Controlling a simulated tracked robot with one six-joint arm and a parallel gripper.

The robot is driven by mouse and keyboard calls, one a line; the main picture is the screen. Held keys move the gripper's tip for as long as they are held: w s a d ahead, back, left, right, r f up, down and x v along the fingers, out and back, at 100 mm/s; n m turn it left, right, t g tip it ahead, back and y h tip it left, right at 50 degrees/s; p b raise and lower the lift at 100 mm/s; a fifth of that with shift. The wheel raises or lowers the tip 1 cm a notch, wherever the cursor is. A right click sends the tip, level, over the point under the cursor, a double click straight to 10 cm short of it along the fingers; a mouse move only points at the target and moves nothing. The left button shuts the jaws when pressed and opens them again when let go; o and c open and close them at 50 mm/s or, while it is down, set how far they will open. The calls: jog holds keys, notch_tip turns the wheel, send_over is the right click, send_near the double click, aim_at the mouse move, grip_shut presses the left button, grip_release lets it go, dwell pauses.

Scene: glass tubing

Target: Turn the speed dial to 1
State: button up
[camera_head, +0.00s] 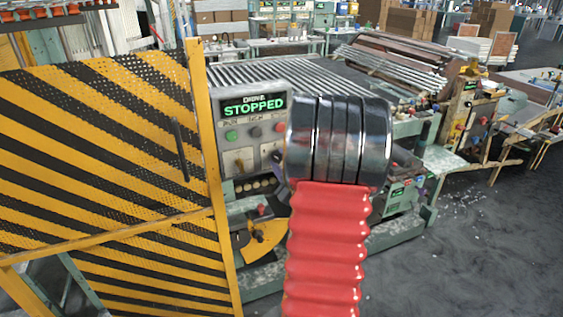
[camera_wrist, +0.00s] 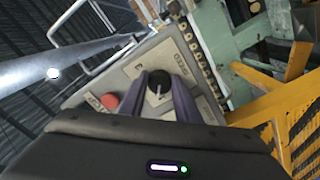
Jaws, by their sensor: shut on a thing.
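The speed dial (camera_wrist: 158,84) is a round black knob with a pale pointer mark on a grey panel, in the wrist view. My gripper (camera_wrist: 160,92) has its two dark purple fingers on either side of the knob, shut on it. The number the pointer stands at is too small to read. In the head view, the control panel (camera_head: 240,136) has a display (camera_head: 253,105) reading STOPPED in green. My red-sleeved arm with its chrome rings covers the panel's right part and hides the dial there.
A green button (camera_head: 231,135) and a grey button (camera_head: 254,132) sit under the display. A red button (camera_wrist: 109,102) is close to my gripper in the wrist view. A yellow-and-black striped guard (camera_head: 105,150) stands left of the panel. A roller bed (camera_head: 300,78) lies behind.

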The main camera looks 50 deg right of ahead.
jog(key=shift+s+n, duration=0.1)
jog(key=shift+n, duration=1)
jog(key=o, duration=1)
jog(key=shift+o, duration=0.2)
jog(key=v, duration=1.3)
jog(key=shift+s+a, duration=0.15)
jog(key=shift+s, duration=0.15)
jog(key=shift+w+f, duration=0.1)
jog(key=shift+w, duration=0.05)
